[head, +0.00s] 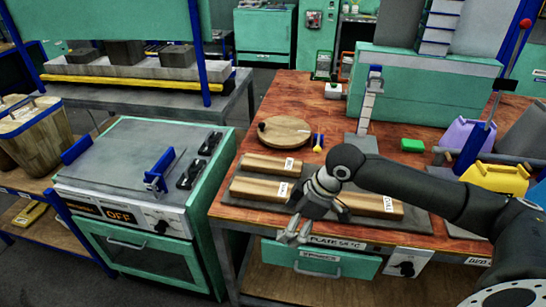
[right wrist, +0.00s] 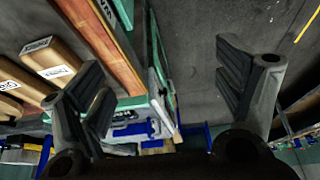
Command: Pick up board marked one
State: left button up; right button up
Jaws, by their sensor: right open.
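Several wooden boards with small white labels lie on a dark plate on the workbench: a back board (head: 268,164), a front-left board (head: 252,187) and a right board (head: 362,203) partly behind my right arm. I cannot read with certainty which label says one. My right gripper (head: 292,235) is open and empty in front of the boards, over the bench's front edge, with its fingers pointing down. The right wrist view shows its fingers wide apart (right wrist: 165,92), with labelled boards (right wrist: 48,58) to the left. My left gripper is not in view.
A green block (head: 412,145) and a yellow container (head: 497,179) stand to the right.

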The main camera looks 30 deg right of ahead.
aim_at(260, 163)
jog(key=i+l, duration=0.8)
jog(key=i, duration=0.2)
